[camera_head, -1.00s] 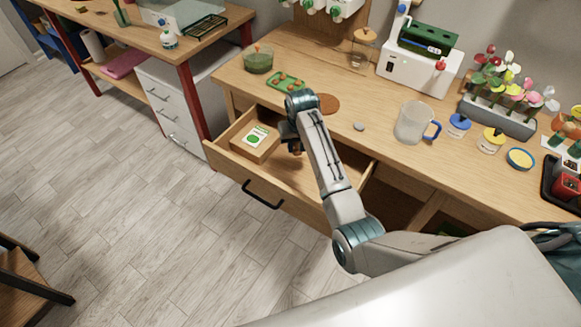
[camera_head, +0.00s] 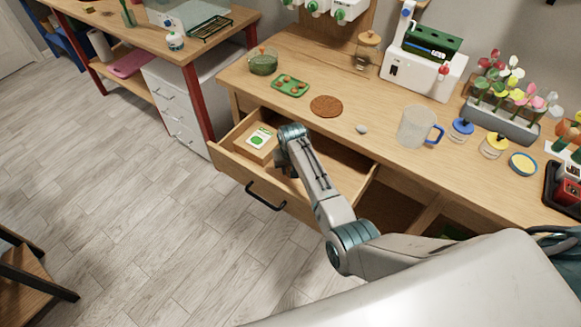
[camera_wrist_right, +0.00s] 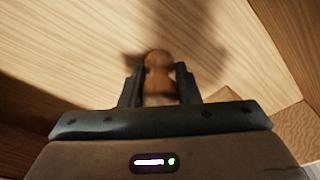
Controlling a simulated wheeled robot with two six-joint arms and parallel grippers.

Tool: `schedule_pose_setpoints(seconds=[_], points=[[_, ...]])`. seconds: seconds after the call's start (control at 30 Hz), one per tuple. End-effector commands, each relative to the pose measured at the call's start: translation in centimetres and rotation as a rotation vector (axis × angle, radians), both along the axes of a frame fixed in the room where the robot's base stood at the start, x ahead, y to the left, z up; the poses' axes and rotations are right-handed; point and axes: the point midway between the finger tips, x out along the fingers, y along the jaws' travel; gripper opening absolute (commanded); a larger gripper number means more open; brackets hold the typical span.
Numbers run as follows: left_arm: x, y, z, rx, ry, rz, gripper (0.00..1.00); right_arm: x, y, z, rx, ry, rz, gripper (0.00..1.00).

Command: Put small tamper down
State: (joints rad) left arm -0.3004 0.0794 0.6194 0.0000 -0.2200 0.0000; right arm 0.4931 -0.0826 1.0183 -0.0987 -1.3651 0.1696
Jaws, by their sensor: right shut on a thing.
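The small tamper (camera_wrist_right: 159,75) is a brown, rounded wooden piece in the right wrist view. My right gripper (camera_wrist_right: 160,88) is shut on it, with a dark finger on each side. The tamper is over the pale wooden floor of the open drawer (camera_wrist_right: 75,45), and its shadow falls on that floor. I cannot tell whether it touches the floor. In the head view my right arm reaches down into the drawer (camera_head: 335,163), and the arm hides the gripper and the tamper. My left gripper is not in view.
A wooden box with a green-and-white label (camera_head: 259,138) sits in the drawer's left part. On the bench above are a round cork mat (camera_head: 326,106), a green tray (camera_head: 290,85), a grey stone (camera_head: 361,129) and a clear jug (camera_head: 413,127). The drawer's right part looks clear.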

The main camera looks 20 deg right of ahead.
Motion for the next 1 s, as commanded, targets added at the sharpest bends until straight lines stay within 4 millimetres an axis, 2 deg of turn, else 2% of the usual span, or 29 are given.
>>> schedule_pose_setpoints(seconds=[0.27,0.3,0.37,0.4,0.77,0.87,1.0], points=[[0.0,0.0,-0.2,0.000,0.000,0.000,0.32,0.0,0.0,-0.4,0.000,0.001,0.000,0.07],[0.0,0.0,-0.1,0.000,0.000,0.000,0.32,0.0,0.0,-0.3,0.000,0.000,0.000,0.37],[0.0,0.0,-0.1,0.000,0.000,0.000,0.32,0.0,0.0,-0.3,0.000,0.000,0.000,0.49],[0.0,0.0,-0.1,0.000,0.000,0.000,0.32,0.0,0.0,-0.2,0.000,0.000,0.000,0.51],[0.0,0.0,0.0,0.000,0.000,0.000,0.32,0.0,0.0,0.4,0.000,-0.002,0.000,0.51],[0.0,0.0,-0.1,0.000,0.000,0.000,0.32,-0.1,0.0,1.5,0.001,-0.004,-0.001,0.51],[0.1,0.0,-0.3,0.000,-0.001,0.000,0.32,-0.4,0.1,4.0,0.001,-0.005,-0.001,0.51]])
